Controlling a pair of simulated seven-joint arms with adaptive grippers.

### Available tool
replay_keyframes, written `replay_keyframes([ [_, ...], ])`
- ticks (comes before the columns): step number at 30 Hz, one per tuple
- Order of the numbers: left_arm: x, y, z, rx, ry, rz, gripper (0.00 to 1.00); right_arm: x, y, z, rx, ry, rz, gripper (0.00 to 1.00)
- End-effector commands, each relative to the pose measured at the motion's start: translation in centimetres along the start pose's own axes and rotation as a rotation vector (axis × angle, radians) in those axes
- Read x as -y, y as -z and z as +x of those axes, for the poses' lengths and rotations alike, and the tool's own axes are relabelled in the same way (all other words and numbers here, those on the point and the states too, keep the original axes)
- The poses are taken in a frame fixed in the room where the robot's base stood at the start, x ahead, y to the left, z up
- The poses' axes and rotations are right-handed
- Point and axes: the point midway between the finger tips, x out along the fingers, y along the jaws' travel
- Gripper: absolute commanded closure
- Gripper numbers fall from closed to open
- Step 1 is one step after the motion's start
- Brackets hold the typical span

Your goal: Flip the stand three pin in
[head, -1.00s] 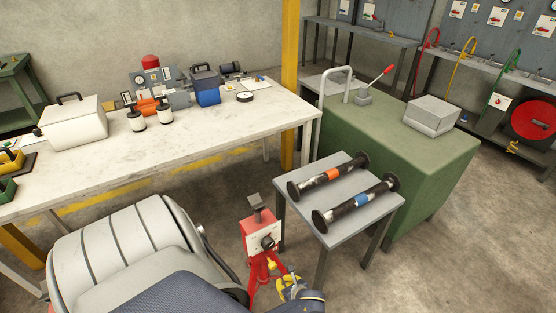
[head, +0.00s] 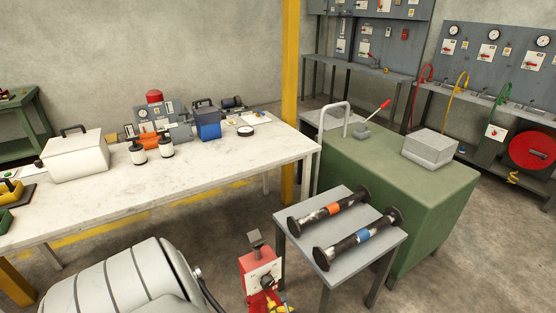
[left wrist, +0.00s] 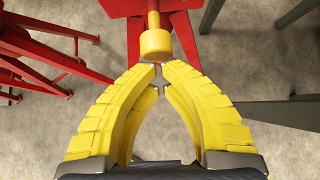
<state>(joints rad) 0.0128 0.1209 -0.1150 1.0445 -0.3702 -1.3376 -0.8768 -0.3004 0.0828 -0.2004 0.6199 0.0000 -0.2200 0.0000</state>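A red stand (head: 248,263) with a pale front plate and a dark round knob (head: 266,282) is at the bottom middle of the head view. A grey block tops it. In the left wrist view, a yellow round-ended pin (left wrist: 155,43) hangs on a yellow shaft from a red part (left wrist: 180,8) of a stand. My left gripper (left wrist: 157,76) has its yellow fingertips brought together just below the pin's end; nothing shows between them. I cannot tell whether they touch the pin. Yellow parts at the stand's foot in the head view are mostly cut off. My right gripper is out of view.
A grey side table (head: 309,257) holds two dark flanged spools, one with an orange band (head: 333,209), one with a blue band (head: 361,237). A green cabinet (head: 433,205) stands behind it. A long white workbench (head: 100,195) with tools is at the left.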

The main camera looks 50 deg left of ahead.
Motion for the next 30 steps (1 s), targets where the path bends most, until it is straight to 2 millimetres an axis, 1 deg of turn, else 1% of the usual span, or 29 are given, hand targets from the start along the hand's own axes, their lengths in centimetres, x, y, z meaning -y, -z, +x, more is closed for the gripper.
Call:
replay_keyframes([
  [9, 0.0, -2.6, 2.6, 0.002, -0.001, 0.0, 1.0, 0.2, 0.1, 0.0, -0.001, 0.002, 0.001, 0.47],
  [18, 0.0, -2.5, 2.5, 0.0, 0.0, 0.0, 1.0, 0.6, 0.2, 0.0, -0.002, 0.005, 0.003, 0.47],
  [23, 0.0, -1.9, 1.9, -0.002, 0.001, 0.0, 1.0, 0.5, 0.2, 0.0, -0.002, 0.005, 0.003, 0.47],
  [26, 0.2, -0.9, 1.0, -0.003, 0.003, 0.001, 1.0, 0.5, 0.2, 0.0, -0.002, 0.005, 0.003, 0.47],
  [30, 0.3, 0.8, -0.9, -0.003, 0.005, 0.003, 1.0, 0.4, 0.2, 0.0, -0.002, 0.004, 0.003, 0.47],
])
